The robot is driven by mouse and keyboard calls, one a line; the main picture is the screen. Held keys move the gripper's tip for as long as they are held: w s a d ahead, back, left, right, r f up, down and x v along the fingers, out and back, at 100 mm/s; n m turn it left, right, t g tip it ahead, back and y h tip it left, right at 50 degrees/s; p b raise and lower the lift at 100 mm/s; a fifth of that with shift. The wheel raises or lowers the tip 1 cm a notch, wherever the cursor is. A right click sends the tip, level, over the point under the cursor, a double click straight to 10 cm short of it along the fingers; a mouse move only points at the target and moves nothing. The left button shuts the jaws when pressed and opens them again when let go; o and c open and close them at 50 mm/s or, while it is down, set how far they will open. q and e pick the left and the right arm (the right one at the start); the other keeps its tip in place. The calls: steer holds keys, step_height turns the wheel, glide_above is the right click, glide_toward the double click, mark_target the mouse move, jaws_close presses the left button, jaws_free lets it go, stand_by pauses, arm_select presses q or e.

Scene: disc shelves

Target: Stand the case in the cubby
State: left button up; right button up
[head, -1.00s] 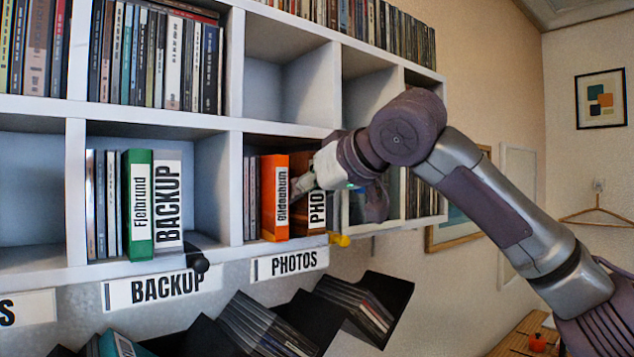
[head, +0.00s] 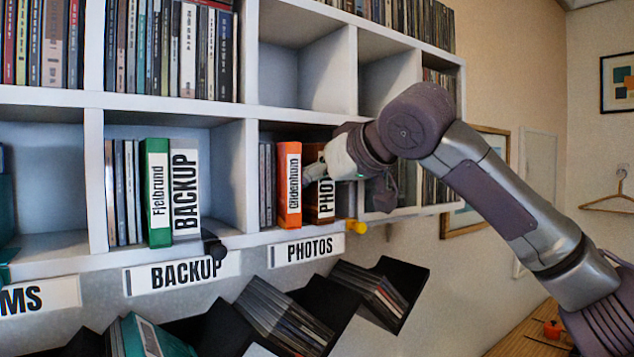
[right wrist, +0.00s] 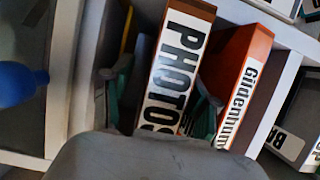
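The orange Gildenhuni case (head: 288,187) stands upright in the PHOTOS cubby, beside several thin cases. It also shows in the right wrist view (right wrist: 235,55). Right of it stands a brown block marked PHOTOS (head: 326,205), which fills the middle of the right wrist view (right wrist: 178,70). My right gripper (head: 318,172) reaches into this cubby from the right. Its green-padded fingers (right wrist: 162,105) lie on either side of the brown block, with a gap showing at the left finger. The right finger sits between the block and the orange case. My left gripper is not in view.
The BACKUP cubby holds a green Fjelbrund case (head: 157,192) and a BACKUP block (head: 185,192). Slanted black racks (head: 300,315) with cases lie below.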

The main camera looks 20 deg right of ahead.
steer(key=shift+a, duration=0.1)
steer(key=shift+s, duration=0.15)
steer(key=v, duration=1.1)
steer(key=shift+s+d+r, duration=0.25)
steer(key=shift+s, duration=0.05)
